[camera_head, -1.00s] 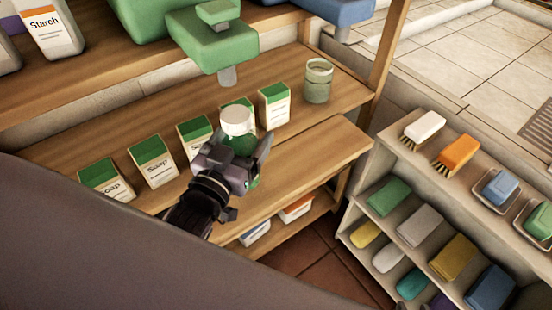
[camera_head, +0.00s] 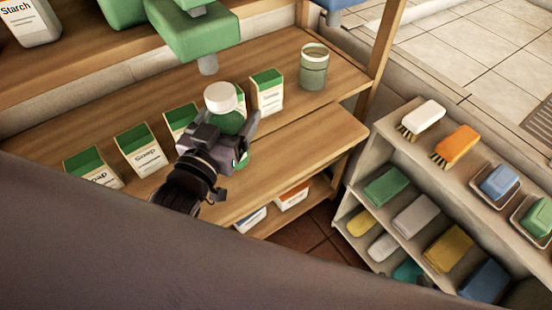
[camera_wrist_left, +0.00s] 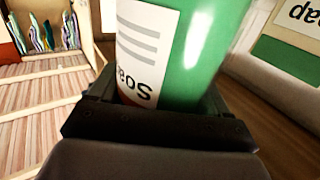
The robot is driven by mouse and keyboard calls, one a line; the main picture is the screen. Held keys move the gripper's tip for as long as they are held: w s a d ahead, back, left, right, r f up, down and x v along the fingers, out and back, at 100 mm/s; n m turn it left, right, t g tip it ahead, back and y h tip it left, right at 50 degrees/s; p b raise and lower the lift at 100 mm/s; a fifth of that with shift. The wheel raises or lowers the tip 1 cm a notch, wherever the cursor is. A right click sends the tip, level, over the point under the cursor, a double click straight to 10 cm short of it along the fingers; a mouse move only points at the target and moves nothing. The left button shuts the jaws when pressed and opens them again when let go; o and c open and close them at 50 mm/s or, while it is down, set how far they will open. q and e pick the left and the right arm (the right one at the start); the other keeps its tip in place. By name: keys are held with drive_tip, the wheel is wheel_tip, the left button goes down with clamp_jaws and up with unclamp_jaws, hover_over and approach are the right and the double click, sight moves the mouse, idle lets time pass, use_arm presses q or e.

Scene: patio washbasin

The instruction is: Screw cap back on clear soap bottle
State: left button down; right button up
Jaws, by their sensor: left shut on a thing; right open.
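My left gripper (camera_head: 236,137) is shut on a green soap bottle (camera_head: 232,121) with a white cap (camera_head: 221,97) on top, at the middle shelf in the head view. In the left wrist view the bottle's green side (camera_wrist_left: 195,55) and white Soap label (camera_wrist_left: 140,45) stand between the jaws. The cap is out of the wrist view, and I cannot tell how tightly it sits. A see-through, open-looking container (camera_head: 314,68) stands upright on the shelf to the right, apart from the gripper. My right gripper is in neither view.
Several green-and-white soap boxes (camera_head: 138,150) stand in a row along the shelf (camera_head: 320,125), close behind the held bottle. A low rack (camera_head: 395,160) with brushes and soap bars stands at the right.

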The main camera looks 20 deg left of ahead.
use_arm(q)
drive_tip(key=w+d+r+m+g+h+b, duration=0.3)
drive_tip(key=w+d+r+m+h+b, duration=0.1)
drive_tip(key=h, duration=0.6)
drive_tip(key=w+d+r+m, duration=0.1)
drive_tip(key=d+r+m, duration=0.1)
drive_tip(key=d+m, duration=0.1)
drive_tip(key=shift+d+g, duration=0.4)
drive_tip(key=shift+d, duration=0.4)
drive_tip(key=shift+r, duration=0.1)
wheel_tip(320, 180, down, 6)
drive_tip(key=b, duration=0.1)
